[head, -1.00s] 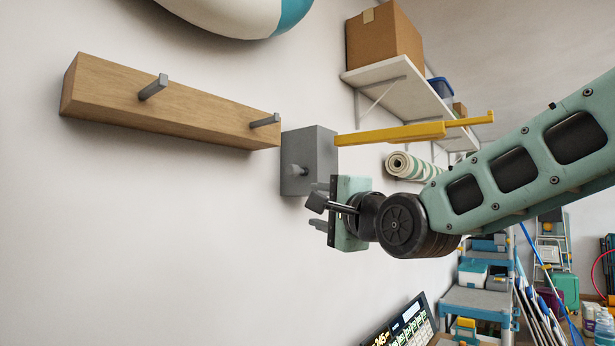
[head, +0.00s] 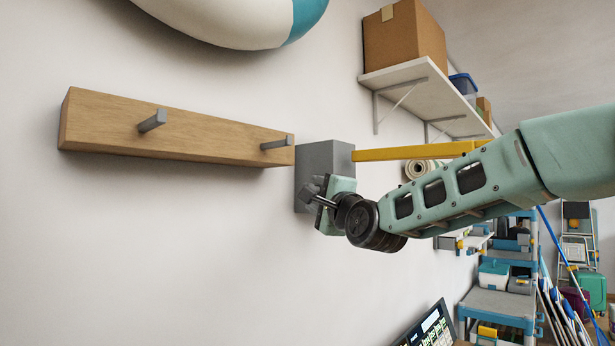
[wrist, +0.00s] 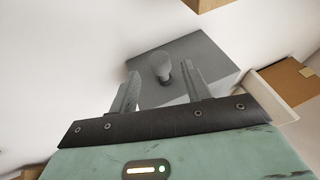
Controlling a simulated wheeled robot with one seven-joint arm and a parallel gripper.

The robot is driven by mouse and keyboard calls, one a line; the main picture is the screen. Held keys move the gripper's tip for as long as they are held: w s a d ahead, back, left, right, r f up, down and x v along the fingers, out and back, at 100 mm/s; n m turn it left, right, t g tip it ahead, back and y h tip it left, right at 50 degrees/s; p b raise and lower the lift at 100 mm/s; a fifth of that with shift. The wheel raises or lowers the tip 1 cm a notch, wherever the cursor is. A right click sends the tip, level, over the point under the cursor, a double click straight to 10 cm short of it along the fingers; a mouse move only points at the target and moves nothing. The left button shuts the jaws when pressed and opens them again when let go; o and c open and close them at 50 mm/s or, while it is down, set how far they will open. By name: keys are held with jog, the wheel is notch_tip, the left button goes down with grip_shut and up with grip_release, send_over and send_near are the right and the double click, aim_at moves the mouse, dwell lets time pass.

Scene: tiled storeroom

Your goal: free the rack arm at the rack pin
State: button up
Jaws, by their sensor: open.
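The rack arm (head: 415,153) is a yellow bar that runs out to the right from a grey wall block (head: 324,160). Part of it is hidden behind my arm. The rack pin (wrist: 160,66), a grey rounded knob, stands out from the block's face in the wrist view. In the head view my gripper hides the pin. My gripper (head: 312,194) is at the lower part of the block. In the wrist view its two fingers (wrist: 163,88) are apart and empty, one to each side of the pin as seen, with the pin a little beyond the tips.
A wooden rail (head: 180,130) with two grey pegs is on the wall left of the block. A white and teal ring (head: 230,22) hangs above. A shelf (head: 412,88) holds a cardboard box (head: 405,45). The wall below is clear.

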jog(key=p+x, duration=0.2)
jog(key=x, duration=0.3)
jog(key=shift+a, duration=0.1)
